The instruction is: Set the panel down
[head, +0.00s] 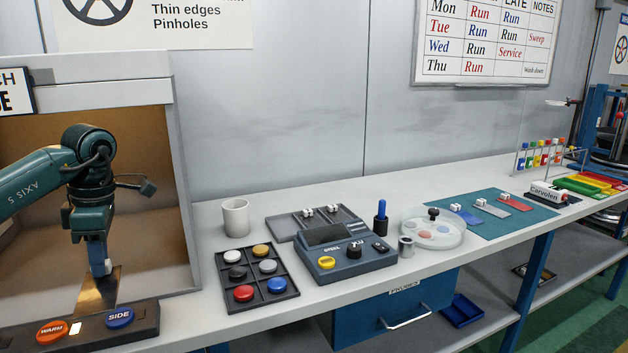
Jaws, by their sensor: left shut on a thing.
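My left gripper (99,260) reaches into the lit viewing booth (180,130) from the left. It points down and is shut on the small pale handle of a bronze-gold panel (98,293). The panel hangs below the fingers, just behind the button console (90,328), which hides its lower edge. I cannot tell whether the panel touches the booth floor. A teal mat (535,219) on the bench bears a blue panel (465,216), a grey panel (493,210) and a red panel (516,204), each with a white handle. My right gripper is not in view.
The console has orange WARM and blue SIDE buttons. Right of the booth stand a white mug (236,218), a black tray of coloured pucks (278,301), a grey meter (345,261) and a clear round dish (432,240). Bare bench shows along the wall.

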